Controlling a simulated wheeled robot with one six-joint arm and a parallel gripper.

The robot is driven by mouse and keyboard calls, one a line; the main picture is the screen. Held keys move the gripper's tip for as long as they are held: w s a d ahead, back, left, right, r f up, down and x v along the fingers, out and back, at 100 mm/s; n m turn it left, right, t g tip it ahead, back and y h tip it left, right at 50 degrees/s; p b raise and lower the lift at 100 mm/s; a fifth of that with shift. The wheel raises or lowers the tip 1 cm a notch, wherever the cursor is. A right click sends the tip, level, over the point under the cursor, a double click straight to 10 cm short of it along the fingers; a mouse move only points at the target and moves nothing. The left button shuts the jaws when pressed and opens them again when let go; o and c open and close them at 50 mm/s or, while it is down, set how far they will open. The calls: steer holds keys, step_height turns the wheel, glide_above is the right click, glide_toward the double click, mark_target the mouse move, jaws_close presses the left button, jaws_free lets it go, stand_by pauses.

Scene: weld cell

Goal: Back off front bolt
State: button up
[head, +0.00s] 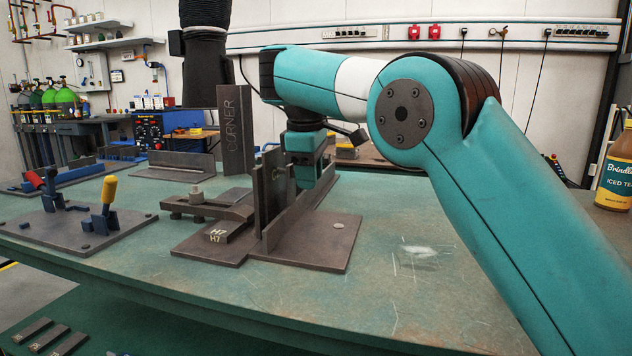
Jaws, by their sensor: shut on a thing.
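My gripper (308,172) is at the end of the teal arm, lowered beside the upright steel plates of a fixture (325,240) on the table. The near plate hides most of the grip. A tall plate marked CORNER (233,130) stands just left of the gripper.
A fixture plate with blue toggle clamps (82,225), one red-handled and one yellow-handled, lies left on the green table (440,310). The table is clear to the fixture's right. An iced tea bottle (615,175) stands at the right edge.

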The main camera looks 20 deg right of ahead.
steer(key=shift+f+t+b, duration=0.15)
steer(key=shift+t+b, duration=0.25)
steer(key=shift+t+h+b, duration=1.2)
steer(key=shift+t+b, duration=0.4)
steer(key=shift+b, duration=0.05)
steer(key=shift+t+h+b, duration=0.5)
steer(key=shift+t+b, duration=0.05)
steer(key=shift+t, duration=0.15)
steer(key=o, duration=0.6)
steer(key=shift+o, duration=0.2)
